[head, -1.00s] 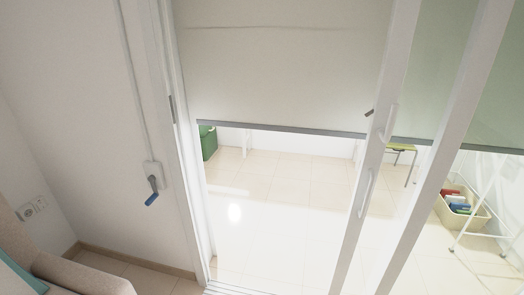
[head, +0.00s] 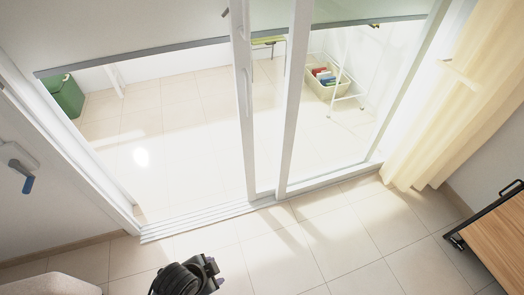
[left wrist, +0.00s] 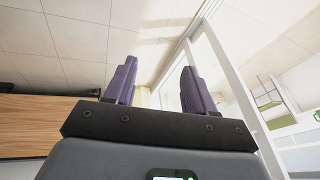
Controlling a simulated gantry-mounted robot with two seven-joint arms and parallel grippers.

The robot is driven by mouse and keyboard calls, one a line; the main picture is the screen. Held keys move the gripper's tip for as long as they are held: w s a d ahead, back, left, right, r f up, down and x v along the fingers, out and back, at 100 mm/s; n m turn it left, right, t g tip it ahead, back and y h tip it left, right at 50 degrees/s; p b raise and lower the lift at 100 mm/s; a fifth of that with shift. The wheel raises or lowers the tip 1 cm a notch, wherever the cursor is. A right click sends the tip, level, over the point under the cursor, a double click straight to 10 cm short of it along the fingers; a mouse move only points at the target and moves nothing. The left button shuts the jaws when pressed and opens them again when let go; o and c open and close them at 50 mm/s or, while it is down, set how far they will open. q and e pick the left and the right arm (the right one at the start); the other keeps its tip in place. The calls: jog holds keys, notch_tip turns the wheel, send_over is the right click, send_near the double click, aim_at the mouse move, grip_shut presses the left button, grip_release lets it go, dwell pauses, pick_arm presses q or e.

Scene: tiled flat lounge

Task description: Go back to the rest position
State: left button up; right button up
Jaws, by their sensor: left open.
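My left gripper (left wrist: 158,80) shows in the left wrist view. Its two purple fingers stand apart with nothing between them. In the head view, a dark part of my own arm (head: 187,278) shows at the bottom edge, left of centre, over the floor tiles. My right gripper is in neither view.
The sliding glass door (head: 247,100) has a half-lowered blind (head: 150,25). A blue-handled crank (head: 22,170) is on the left wall. A yellow curtain (head: 465,90) hangs right. A wooden-topped piece (head: 500,238) stands at lower right. Tiled floor (head: 320,235) is clear between.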

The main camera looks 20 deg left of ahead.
pick_arm(q)
notch_tip(320, 180, up, 39)
jog(key=s+n+g+p, duration=0.1)
jog(key=n+p, duration=0.4)
jog(key=p, duration=3.3)
jog(key=shift+s+d, duration=0.15)
jog(key=shift+s, duration=0.35)
jog(key=shift+f, duration=0.1)
